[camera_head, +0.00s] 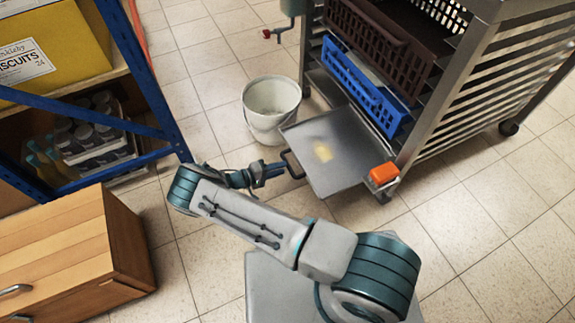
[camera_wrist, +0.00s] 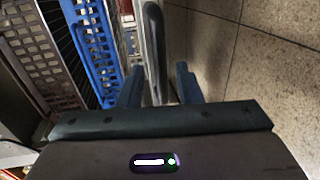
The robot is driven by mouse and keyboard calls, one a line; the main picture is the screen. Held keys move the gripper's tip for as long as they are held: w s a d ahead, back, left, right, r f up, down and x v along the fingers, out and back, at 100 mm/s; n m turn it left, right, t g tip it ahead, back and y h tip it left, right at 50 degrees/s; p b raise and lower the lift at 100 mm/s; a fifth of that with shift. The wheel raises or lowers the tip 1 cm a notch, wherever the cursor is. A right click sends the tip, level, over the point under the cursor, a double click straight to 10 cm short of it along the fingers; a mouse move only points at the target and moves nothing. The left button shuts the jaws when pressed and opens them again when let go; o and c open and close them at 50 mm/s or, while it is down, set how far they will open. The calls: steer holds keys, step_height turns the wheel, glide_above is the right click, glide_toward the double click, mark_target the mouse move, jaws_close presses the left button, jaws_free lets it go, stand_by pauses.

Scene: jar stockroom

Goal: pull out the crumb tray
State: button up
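The crumb tray (camera_head: 335,150) is a flat grey metal tray with a yellowish patch on it. It sticks out from the bottom of the metal rack. Its dark handle (camera_head: 292,164) is on the left edge. My gripper (camera_head: 279,170) is at this handle in the head view. In the wrist view my gripper's two fingers (camera_wrist: 160,86) stand apart, with the dark handle bar (camera_wrist: 154,45) between them. Gaps show on both sides of the bar, so the gripper looks open around it. The tray's inner end is hidden inside the rack.
A white bucket (camera_head: 270,108) stands on the floor close behind the handle. Blue (camera_head: 362,88) and brown (camera_head: 380,38) crates sit in the rack above the tray. An orange block (camera_head: 383,174) is at the rack's front corner. A wooden cabinet (camera_head: 75,255) stands at left.

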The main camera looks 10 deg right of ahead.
steer(key=p+v, duration=0.1)
steer(key=v, duration=0.8)
steer(key=shift+a, duration=0.2)
steer(key=shift+r, duration=0.15)
steer(key=d+r+m+g+y+p, duration=0.1)
steer(key=d+r+g+y+p, duration=0.35)
steer(key=r, duration=1.05)
steer(key=d+r+m+g+y+p, duration=0.15)
steer(key=r+p, duration=0.55)
steer(key=r, duration=0.8)
steer(key=d+r+m+g+y+p, duration=0.2)
steer(key=d+r+p, duration=0.3)
steer(key=r, duration=1)
steer(key=s+d+r+t+y+p, duration=0.1)
steer(key=s+d+r+y+p, duration=0.1)
steer(key=s+r+p, duration=0.4)
steer(key=s+d+r+t+y+p, duration=0.2)
steer(key=s+d+r+p, duration=0.2)
steer(key=r, duration=1.3)
steer(key=s+d+r+t+y+p, duration=0.2)
steer(key=s+r+p, duration=0.6)
steer(key=r, duration=0.4)
steer(key=shift+s+d+y, duration=0.3)
steer(key=shift+s+d, duration=0.6)
